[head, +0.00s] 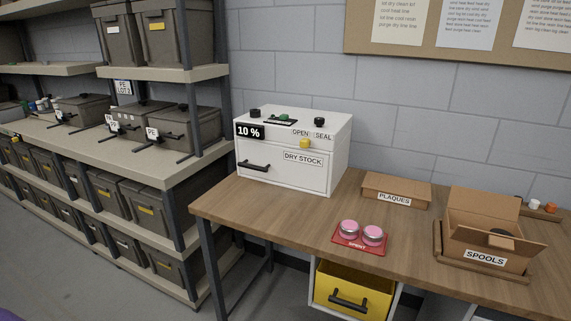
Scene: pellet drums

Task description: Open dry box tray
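The white dry box (320,142) stands on the left end of the wooden table in the head view. Its front carries a "DRY STOCK" label (303,158), and a dark bar handle (254,165) sits low on the left of the front. The front tray looks closed, flush with the box. A "10 %" display (249,131), a yellow knob (305,143) and "OPEN" and "SEAL" markings are on the upper front. Dark knobs and a green part are on top. Neither of my grippers shows in the head view.
The wooden table (300,215) also holds a red "SPENT" mat (350,243) with two pink-topped tins, a closed "PLAQUES" box (396,188) and an open "SPOOLS" box (470,245). A yellow drawer (352,293) is below. Shelves with grey bins (185,132) stand left. Table front-left is clear.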

